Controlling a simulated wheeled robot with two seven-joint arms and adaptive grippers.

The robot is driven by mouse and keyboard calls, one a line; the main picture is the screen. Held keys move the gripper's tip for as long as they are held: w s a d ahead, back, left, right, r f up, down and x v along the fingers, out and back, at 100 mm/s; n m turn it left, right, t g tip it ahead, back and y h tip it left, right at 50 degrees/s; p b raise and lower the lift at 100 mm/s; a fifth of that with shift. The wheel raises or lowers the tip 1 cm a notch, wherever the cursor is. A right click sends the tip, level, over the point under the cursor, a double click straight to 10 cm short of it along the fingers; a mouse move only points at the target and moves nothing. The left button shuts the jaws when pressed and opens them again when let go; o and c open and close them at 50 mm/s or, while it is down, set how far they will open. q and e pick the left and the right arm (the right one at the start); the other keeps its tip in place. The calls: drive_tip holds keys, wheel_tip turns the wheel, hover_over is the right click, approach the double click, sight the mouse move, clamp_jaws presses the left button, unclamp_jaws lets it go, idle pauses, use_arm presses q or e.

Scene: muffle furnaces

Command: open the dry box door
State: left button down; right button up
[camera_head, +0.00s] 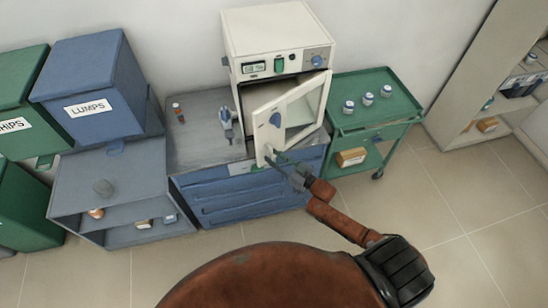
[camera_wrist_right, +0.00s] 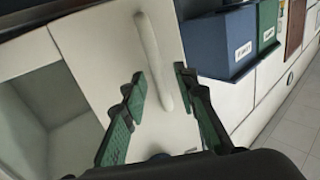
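The dry box (camera_head: 270,40) is a white cabinet with a small display and a knob on its upper front. Its door (camera_head: 298,108) stands partly open, swung out toward the front right, with a blue knob on its face. My right gripper (camera_head: 277,160) is at the door's lower free edge. In the right wrist view, the pale bar handle (camera_wrist_right: 154,60) on the door (camera_wrist_right: 95,45) runs down between the fingertips of my right gripper (camera_wrist_right: 163,82). The fingers are apart, with gaps beside the handle. My left gripper is out of view.
The dry box stands on a blue drawer cabinet (camera_head: 240,203). A green cart (camera_head: 350,118) with several small jars stands close at its right. A blue bin (camera_head: 90,75) marked LUMPS is at the left. The floor (camera_head: 470,200) at the right is clear.

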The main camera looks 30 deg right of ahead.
drive_tip(key=shift+c, duration=0.3)
clamp_jaws()
idle(0.5)
